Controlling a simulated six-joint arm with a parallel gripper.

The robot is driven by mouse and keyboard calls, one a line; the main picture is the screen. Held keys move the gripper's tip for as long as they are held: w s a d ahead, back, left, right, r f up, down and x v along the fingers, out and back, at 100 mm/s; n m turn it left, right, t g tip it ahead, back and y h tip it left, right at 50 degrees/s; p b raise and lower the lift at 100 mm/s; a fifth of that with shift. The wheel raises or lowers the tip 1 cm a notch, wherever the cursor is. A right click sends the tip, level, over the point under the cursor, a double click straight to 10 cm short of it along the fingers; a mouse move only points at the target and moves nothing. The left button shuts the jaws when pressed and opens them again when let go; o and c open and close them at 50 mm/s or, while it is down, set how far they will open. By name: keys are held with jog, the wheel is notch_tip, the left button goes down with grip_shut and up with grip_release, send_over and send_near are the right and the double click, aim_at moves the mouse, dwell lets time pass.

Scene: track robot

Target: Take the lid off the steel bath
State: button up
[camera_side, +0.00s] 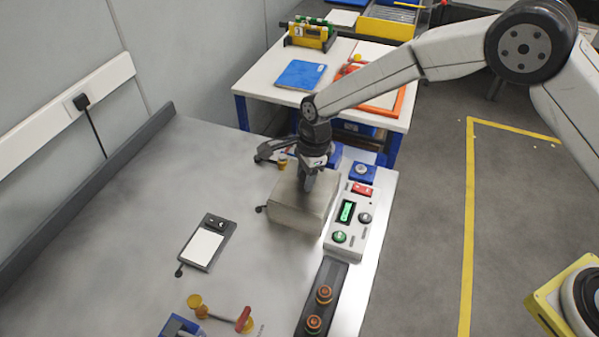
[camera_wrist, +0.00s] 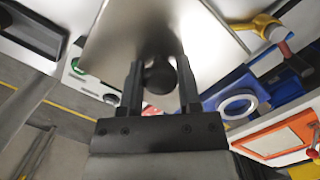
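The steel bath (camera_side: 292,220) is a grey box on the bench, left of the white control panel. Its flat lid (camera_side: 287,188) lies on top; it also shows as a pale plate in the wrist view (camera_wrist: 110,45). My gripper (camera_side: 308,182) points down over the lid. In the wrist view, a round black knob (camera_wrist: 160,77) sits between the two fingers of my gripper (camera_wrist: 160,85). The fingers are close to both sides of the knob; I cannot tell whether they press on it. In the side view the gripper hides the knob.
A white control panel (camera_side: 343,228) with buttons and a green display stands close right of the bath. A blue block with a ring (camera_side: 362,172) is behind it. A black-and-white device (camera_side: 207,243) lies to the left. Bare bench lies left of the bath.

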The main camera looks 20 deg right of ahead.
grip_shut()
jog(key=shift+r, duration=0.1)
jog(key=shift+r, duration=0.7)
jog(key=s+d+r, duration=0.5)
jog(key=s+r, duration=0.6)
jog(key=s, duration=0.2)
jog(key=shift+d+r, duration=0.15)
jog(key=shift+r, duration=0.05)
